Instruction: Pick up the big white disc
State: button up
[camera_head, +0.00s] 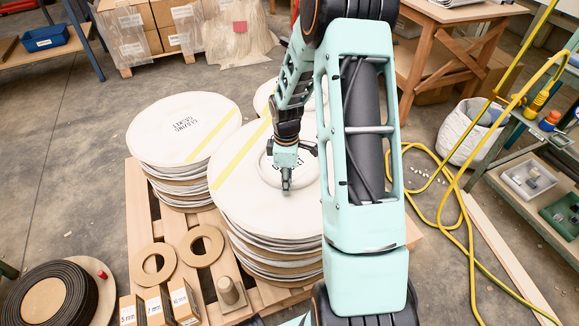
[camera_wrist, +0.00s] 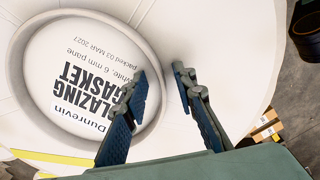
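A big white disc (camera_head: 245,205) with a yellow stripe lies flat on top of the front stack of discs. It fills most of the wrist view (camera_wrist: 225,40). A raised round white rim (camera_wrist: 22,100) at its middle surrounds a label reading "Dunrevin Glazing Gasket, white, 6 mm pane". My gripper (camera_head: 287,186) is over this disc at the rim's near side. In the wrist view my gripper (camera_wrist: 162,74) is open and empty, its fingers on either side of the rim's edge in the picture. I cannot tell whether the fingertips touch the disc.
Another white disc stack (camera_head: 165,140) stands at left, and a third (camera_head: 263,97) is partly hidden behind my arm. The wooden pallet (camera_head: 137,215) also bears brown rings (camera_head: 153,264) and small boxes. A yellow hose (camera_head: 440,215) and white basket (camera_head: 462,143) are at right.

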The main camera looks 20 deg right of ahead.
grip_shut()
jog(key=shift+r, duration=0.1)
